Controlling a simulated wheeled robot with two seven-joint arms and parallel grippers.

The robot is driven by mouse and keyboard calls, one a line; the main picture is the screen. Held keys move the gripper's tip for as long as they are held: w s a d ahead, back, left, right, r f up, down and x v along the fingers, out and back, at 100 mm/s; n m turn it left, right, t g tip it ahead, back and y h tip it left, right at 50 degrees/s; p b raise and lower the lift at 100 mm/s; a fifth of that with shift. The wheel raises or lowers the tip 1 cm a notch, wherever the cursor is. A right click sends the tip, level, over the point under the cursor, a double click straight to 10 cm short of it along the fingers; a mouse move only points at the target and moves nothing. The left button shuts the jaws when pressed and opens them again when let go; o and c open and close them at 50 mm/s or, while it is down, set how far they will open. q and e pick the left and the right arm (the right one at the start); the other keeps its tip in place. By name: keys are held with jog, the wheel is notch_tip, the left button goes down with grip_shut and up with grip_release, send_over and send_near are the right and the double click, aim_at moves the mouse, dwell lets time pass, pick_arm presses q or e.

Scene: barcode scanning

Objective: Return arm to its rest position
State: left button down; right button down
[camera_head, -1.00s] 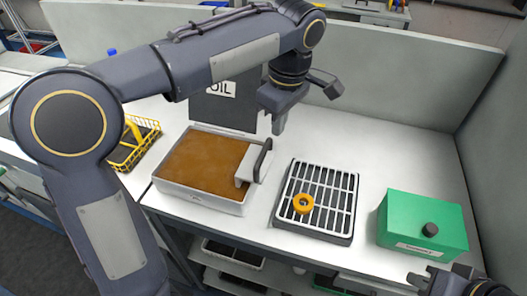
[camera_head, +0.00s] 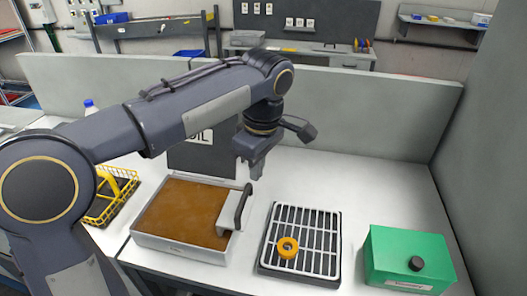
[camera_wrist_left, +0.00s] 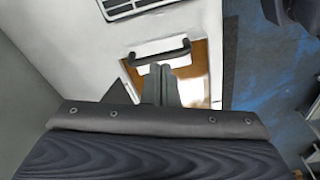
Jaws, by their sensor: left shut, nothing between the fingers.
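My left arm comes in from the left, and its gripper (camera_head: 256,172) points down above the worktable, with its fingers together and empty. It hangs above and behind the handle end of the oil tray (camera_head: 150,246), clear of it. In the left wrist view the shut fingers (camera_wrist_left: 160,88) show in front of the tray's dark handle (camera_wrist_left: 160,50), with nothing between them. My right gripper is out of view.
A green box (camera_head: 408,258) is farther right. A yellow basket (camera_head: 105,205) is at left. A low grey partition (camera_head: 380,120) stands behind the table.

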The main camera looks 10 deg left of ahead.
pick_arm(q)
jog(key=s+a+f+m+t+h, duration=0.25)
jog(key=s+a+m, duration=0.35)
jog(key=s+a, duration=0.45)
jog(key=s+f+m+t+h, duration=0.2)
jog(key=s+f+m, duration=0.4)
jog(key=s+f, duration=0.2)
jog(key=shift+s+f+t, duration=0.3)
jog(key=shift+s+t, duration=0.05)
jog(key=shift+s, duration=0.85)
jog(key=shift+d+h, duration=0.1)
jog(key=shift+h, duration=0.15)
